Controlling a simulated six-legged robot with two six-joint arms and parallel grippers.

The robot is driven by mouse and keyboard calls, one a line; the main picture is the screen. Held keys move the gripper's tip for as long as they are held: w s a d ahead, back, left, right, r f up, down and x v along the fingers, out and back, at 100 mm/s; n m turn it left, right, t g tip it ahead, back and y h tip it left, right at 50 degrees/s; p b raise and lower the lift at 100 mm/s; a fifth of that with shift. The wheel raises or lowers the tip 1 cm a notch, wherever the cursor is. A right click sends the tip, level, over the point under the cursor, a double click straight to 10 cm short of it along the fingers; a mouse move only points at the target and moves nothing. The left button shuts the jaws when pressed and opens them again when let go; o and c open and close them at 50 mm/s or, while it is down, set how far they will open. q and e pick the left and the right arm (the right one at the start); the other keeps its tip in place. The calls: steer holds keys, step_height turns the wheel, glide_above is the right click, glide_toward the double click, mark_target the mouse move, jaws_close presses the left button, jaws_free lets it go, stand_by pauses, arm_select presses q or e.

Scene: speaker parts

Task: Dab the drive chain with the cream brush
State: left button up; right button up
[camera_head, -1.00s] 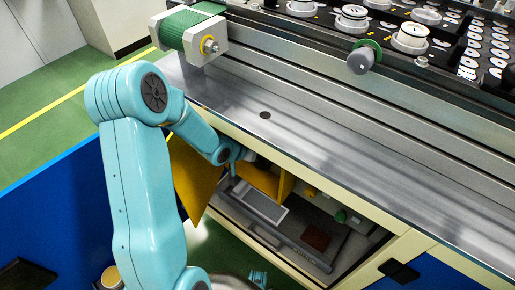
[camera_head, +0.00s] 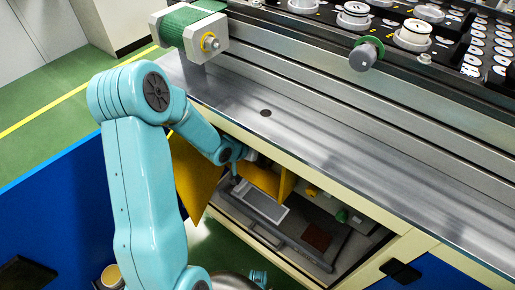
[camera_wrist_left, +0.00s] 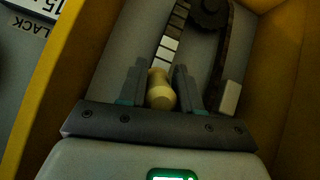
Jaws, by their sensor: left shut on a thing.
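My left gripper (camera_wrist_left: 160,88) is shut on the cream brush (camera_wrist_left: 161,92), whose rounded cream end shows between the two dark fingers in the left wrist view. Its bristles cannot be made out. A segmented pale strip (camera_wrist_left: 172,38) runs up beyond the brush, and a dark curved band (camera_wrist_left: 221,60) lies to its right, joining a dark toothed wheel (camera_wrist_left: 208,14). I cannot tell which of these is the drive chain, or whether the brush touches either. In the head view my left arm reaches into a yellow-walled space (camera_head: 262,181) under the bench, hiding the fingertips.
Yellow walls (camera_wrist_left: 292,90) flank the gripper closely. A white label (camera_wrist_left: 30,8) shows at the upper left. The metal bench top (camera_head: 330,150) overhangs an open drawer (camera_head: 275,233) with several parts inside. A green roller (camera_head: 190,24) stands at the bench's end.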

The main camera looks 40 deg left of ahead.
arm_select(q)
step_height(320, 180, down, 7)
steer(key=b, duration=0.6)
steer(key=shift+s, duration=0.15)
steer(key=s, duration=0.6)
steer(key=shift+d, duration=0.3)
steer(key=shift+s, duration=0.1)
steer(key=s, duration=0.2)
steer(key=shift+s+d, duration=0.15)
steer(key=shift+s, duration=0.25)
